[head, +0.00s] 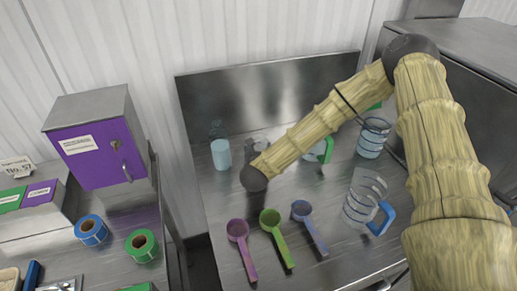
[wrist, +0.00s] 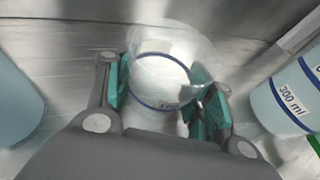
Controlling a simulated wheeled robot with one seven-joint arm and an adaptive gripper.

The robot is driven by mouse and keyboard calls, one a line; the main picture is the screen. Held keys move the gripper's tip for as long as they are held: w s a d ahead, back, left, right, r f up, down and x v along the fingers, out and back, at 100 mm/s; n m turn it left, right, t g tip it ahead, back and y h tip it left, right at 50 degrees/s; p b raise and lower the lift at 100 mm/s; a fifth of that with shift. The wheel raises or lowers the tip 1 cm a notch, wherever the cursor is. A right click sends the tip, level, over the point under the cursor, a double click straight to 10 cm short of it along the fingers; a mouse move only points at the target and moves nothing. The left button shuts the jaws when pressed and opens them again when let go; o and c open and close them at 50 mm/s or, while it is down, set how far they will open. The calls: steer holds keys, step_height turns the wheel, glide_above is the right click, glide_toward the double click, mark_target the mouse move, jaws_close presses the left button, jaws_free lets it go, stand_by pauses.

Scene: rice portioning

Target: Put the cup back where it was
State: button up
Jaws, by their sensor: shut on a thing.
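My gripper (wrist: 160,95) is shut on a clear cup (wrist: 165,68) with a dark blue ring, its teal pads on either side. The cup looks upright, with a pale area inside the ring. I cannot tell whether it touches the steel table. In the head view my gripper (head: 258,146) is over the back of the table, partly behind my arm, and the cup is hard to make out there.
A pale blue container (head: 221,155) stands left of my gripper. Right of it are a green-handled jug (head: 313,153), another measuring jug (head: 372,140) and a large blue-handled jug (head: 360,203). Purple (head: 238,232), green (head: 271,220) and blue (head: 303,212) scoops lie in front.

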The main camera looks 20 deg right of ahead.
steer(key=shift+f+b, duration=0.2)
steer(key=shift+b, duration=0.1)
steer(key=o, duration=1.1)
steer(key=shift+r, duration=0.1)
steer(key=shift+r+p, duration=0.2)
steer(key=shift+p, duration=0.2)
steer(key=b+v, duration=0.3)
steer(key=v, duration=0.7)
steer(key=shift+s+a+b, duration=0.15)
steer(key=shift+s+b, duration=0.15)
steer(key=shift+b, duration=0.1)
steer(key=shift+s+a+r, duration=0.2)
steer(key=shift+s+r, duration=0.1)
steer(key=shift+s, duration=0.25)
